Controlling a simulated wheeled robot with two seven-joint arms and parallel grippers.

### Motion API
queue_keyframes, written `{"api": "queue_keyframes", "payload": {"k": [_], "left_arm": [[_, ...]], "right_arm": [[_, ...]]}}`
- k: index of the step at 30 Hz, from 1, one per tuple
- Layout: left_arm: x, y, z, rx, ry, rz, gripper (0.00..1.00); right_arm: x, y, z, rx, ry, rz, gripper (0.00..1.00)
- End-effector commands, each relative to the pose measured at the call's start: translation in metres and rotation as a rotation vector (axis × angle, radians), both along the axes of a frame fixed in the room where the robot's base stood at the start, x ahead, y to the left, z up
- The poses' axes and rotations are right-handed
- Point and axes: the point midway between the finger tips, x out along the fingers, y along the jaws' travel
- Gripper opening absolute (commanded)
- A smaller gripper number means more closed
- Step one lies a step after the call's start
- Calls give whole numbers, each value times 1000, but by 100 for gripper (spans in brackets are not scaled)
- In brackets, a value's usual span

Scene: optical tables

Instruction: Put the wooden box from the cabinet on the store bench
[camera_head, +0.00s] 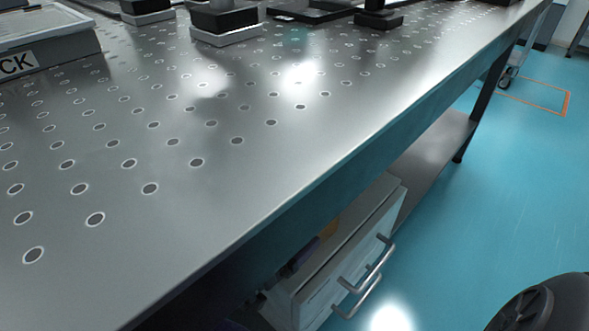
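A white cabinet (352,262) stands under the perforated metal table, with two metal bar handles (367,278) on its front. A small yellow-brown patch (330,229) shows at the cabinet's top, partly hidden by the table edge; I cannot tell whether it is the wooden box. No clear wooden box is in view. No sign in view reads as the store bench. Neither of my grippers is in view.
The perforated tabletop (215,185) is bare in front. Black and white blocks (225,20) stand at its back. A sign ending in "CK" (18,64) is at the left. A lower shelf (435,160) runs under the table. The blue floor (480,220) is open at right.

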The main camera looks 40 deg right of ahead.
Motion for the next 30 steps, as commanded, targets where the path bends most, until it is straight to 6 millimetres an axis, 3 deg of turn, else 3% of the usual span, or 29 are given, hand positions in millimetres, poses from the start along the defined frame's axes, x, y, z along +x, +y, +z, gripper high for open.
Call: {"api": "queue_keyframes", "payload": {"k": [15, 16, 30], "left_arm": [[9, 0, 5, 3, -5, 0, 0], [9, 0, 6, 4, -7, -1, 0], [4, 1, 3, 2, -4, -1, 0]], "right_arm": [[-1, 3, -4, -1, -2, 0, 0], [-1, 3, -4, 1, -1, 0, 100], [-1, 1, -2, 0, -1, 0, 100]]}}
